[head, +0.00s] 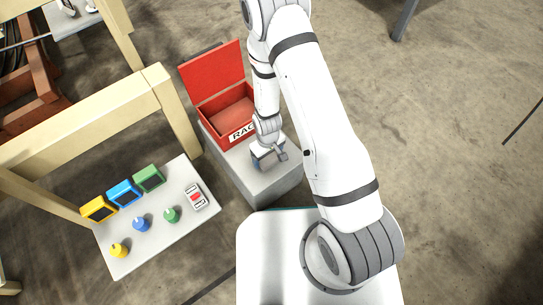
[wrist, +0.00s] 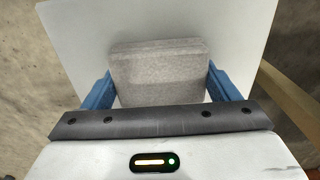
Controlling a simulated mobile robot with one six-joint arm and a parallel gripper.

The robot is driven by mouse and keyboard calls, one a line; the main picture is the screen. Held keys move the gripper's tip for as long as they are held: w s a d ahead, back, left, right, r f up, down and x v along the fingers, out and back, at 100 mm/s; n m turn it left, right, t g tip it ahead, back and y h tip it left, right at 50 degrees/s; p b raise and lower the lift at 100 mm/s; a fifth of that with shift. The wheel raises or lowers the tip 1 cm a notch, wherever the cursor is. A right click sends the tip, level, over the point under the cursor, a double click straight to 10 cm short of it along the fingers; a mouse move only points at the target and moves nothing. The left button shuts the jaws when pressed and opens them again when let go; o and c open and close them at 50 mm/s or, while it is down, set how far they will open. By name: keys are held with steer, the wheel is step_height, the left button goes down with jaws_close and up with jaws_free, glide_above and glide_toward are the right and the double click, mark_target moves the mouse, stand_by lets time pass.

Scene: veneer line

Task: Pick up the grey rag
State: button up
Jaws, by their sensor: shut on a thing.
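The grey rag (wrist: 158,68) is a folded grey block between the two blue fingers of my gripper (wrist: 160,88) in the wrist view. The fingers are shut on its left and right sides. In the head view my gripper (head: 268,158) is low over the grey-white block stand, in front of the red box. The rag is mostly hidden there by the gripper. I cannot tell whether the rag still touches the stand (head: 262,187).
An open red box (head: 218,108) labelled "RAG", partly hidden by my arm, stands behind the gripper. Wooden frames (head: 85,115) stand at upper left.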

steer(key=shift+r, duration=0.1)
step_height(320, 180, up, 10)
steer(key=p, duration=1)
